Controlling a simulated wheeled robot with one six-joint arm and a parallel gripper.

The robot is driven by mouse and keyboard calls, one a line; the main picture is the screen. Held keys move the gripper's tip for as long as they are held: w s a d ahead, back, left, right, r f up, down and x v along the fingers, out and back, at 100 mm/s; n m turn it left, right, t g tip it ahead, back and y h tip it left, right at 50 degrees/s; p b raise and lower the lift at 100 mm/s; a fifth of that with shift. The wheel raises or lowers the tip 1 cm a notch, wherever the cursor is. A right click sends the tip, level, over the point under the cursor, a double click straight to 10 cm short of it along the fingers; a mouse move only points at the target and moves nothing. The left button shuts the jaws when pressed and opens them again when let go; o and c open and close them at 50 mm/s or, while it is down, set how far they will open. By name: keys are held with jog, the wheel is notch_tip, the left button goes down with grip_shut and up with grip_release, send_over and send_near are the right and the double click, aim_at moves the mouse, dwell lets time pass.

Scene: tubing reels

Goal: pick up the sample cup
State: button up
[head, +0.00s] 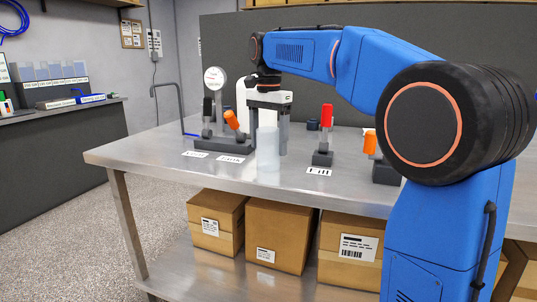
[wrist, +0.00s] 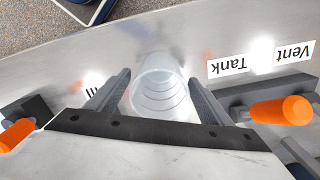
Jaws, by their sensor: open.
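The sample cup (head: 268,149) is a tall, translucent, frosted cylinder standing upright on the steel bench near its front edge. In the wrist view the cup (wrist: 160,88) shows between the two grey fingers, with rings visible along it. My gripper (head: 268,122) is above and around the upper part of the cup in the head view. In the wrist view my gripper (wrist: 158,88) is open, with one finger on each side of the cup. I cannot tell whether either finger touches it.
Left of the cup is a grey valve block (head: 222,145) with a gauge, a black handle and an orange handle (head: 232,120). Right are a red-handled valve (head: 326,118) and another orange-handled one (head: 370,143). Boxes (head: 277,235) sit on the lower shelf. The bench's front left (head: 130,155) is clear.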

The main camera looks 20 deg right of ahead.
aim_at(269, 151)
jog(key=shift+f, duration=1.65)
jog(key=c, duration=1.2)
jog(key=shift+r, duration=0.1)
